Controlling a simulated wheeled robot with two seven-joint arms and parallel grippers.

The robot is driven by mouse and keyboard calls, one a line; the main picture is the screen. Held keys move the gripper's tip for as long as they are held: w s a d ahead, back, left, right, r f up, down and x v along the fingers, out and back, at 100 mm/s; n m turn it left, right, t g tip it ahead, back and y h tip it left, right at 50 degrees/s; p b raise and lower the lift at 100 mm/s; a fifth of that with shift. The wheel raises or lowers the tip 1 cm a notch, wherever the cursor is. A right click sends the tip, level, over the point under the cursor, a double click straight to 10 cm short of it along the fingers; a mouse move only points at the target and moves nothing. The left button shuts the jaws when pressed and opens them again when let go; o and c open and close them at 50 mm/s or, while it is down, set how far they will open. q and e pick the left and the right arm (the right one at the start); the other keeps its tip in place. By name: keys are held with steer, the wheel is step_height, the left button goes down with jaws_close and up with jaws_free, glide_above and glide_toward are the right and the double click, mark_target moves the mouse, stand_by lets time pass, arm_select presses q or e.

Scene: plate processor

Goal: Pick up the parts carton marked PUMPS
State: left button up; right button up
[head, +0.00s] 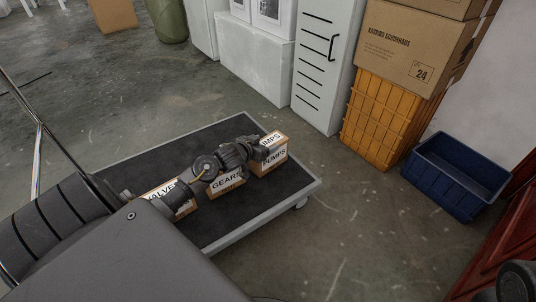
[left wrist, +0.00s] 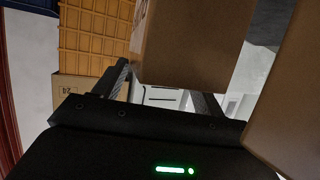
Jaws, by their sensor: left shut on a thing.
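The PUMPS carton (head: 273,158) is a small brown box with white labels at the far right end of a row of cartons on a dark-topped cart (head: 232,235). My left gripper (head: 258,147) reaches over the row from the left and is shut on the PUMPS carton, partly covering its top. In the left wrist view the carton (left wrist: 192,50) sits at the fingers (left wrist: 163,88). I cannot tell whether it touches the cart top. My right gripper does not show.
The GEARS carton (head: 227,184) stands close beside it, and the VALVES carton (head: 178,204) is further left, partly behind my arm. An orange crate (head: 385,120), a blue bin (head: 458,178) and a white cabinet (head: 325,60) stand beyond the cart. The cart's far left top is clear.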

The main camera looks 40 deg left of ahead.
arm_select(q)
steer(key=shift+s+f, duration=0.1)
steer(key=shift+f, duration=0.2)
steer(key=c, duration=0.4)
steer(key=shift+o, duration=0.2)
